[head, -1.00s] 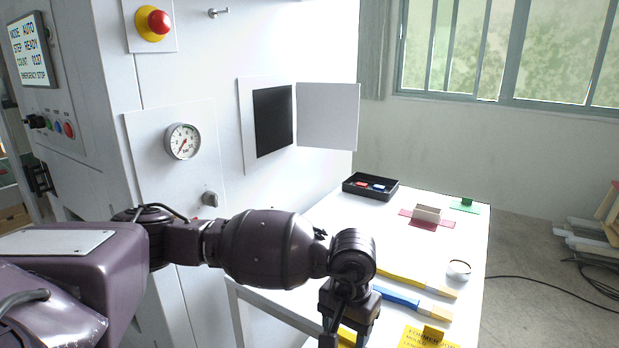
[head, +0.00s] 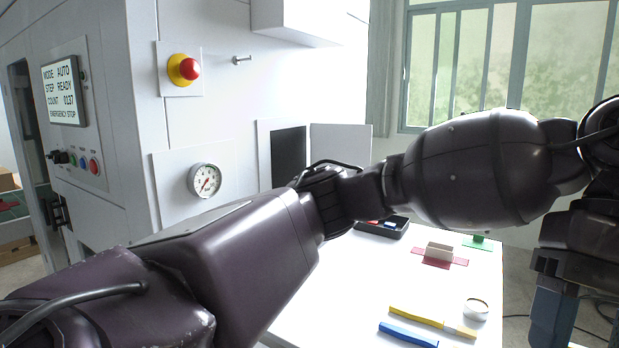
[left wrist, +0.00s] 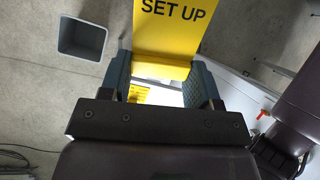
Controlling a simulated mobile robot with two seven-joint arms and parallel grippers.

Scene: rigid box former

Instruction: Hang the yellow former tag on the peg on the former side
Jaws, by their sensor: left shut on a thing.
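My left gripper (left wrist: 161,72) is shut on a yellow tag (left wrist: 172,30), whose visible face reads "SET UP" in the left wrist view. The tag's far end is cut off by the frame edge. In the head view my left gripper (head: 552,305) hangs at the right edge, beyond the table, and the tag does not show there. A short metal peg (head: 242,60) sticks out bare from the white former side (head: 222,105), right of the red emergency button. My left gripper is far to the right of it and lower. My right gripper is not in view.
The white table (head: 350,290) holds a black tray (head: 385,228), a red piece with a pale block (head: 438,252), yellow and blue bars and a round container (head: 476,309). An open panel (head: 340,150) juts from the former. A grey bin (left wrist: 82,38) stands on the floor.

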